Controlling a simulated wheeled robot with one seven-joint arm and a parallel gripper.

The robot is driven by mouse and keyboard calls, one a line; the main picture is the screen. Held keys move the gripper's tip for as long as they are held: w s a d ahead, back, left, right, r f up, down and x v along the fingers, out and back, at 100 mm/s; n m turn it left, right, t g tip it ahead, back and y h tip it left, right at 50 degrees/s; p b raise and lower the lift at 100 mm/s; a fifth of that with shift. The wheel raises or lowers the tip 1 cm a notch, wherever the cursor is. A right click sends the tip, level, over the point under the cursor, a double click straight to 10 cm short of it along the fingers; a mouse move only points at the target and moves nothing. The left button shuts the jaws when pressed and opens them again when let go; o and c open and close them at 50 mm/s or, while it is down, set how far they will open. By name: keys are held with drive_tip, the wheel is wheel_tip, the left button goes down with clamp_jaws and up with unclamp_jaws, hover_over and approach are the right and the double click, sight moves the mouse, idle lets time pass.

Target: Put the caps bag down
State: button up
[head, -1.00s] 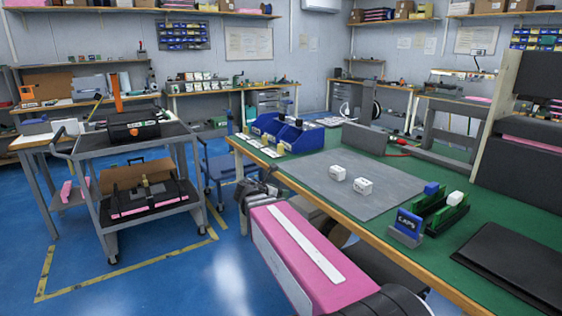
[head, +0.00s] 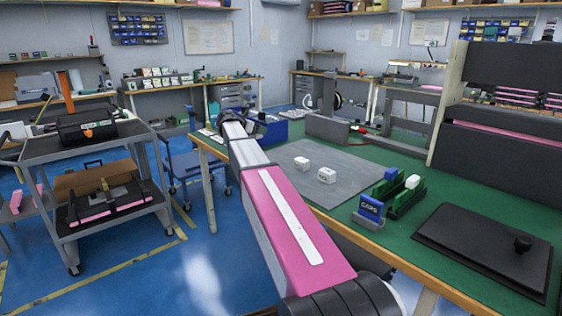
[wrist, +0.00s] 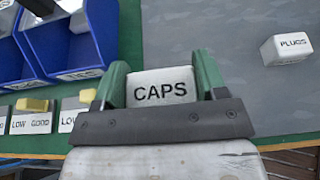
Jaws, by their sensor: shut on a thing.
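In the wrist view my gripper (wrist: 160,74) is shut on the white caps bag (wrist: 162,91), whose black "CAPS" lettering faces the camera between the green fingers. The held bag is near the grey mat's (wrist: 225,80) left edge, beside the blue bins. In the head view my arm reaches over the table's left side toward the bins; the fingers are small there, and I cannot make out the held bag. A blue CAPS holder (head: 370,209) stands on the green table at the right of the mat.
A plugs bag (wrist: 287,48) lies on the mat; the head view shows two white bags there, one left (head: 302,162) and one right (head: 326,176). Blue bins (wrist: 80,50) and yellow-topped label cards (wrist: 32,115) are left of my gripper.

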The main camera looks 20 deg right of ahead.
hover_over(282, 159)
wheel_tip(282, 159, down, 7)
drive_tip(key=shift+d+f, duration=0.1)
drive_tip(key=shift+d, duration=0.05)
drive_tip(key=shift+d+f, duration=0.1)
drive_tip(key=shift+f, duration=1.65)
drive_tip(key=shift+f, duration=0.2)
drive_tip(key=o, duration=0.9)
drive_tip(key=shift+o, duration=0.2)
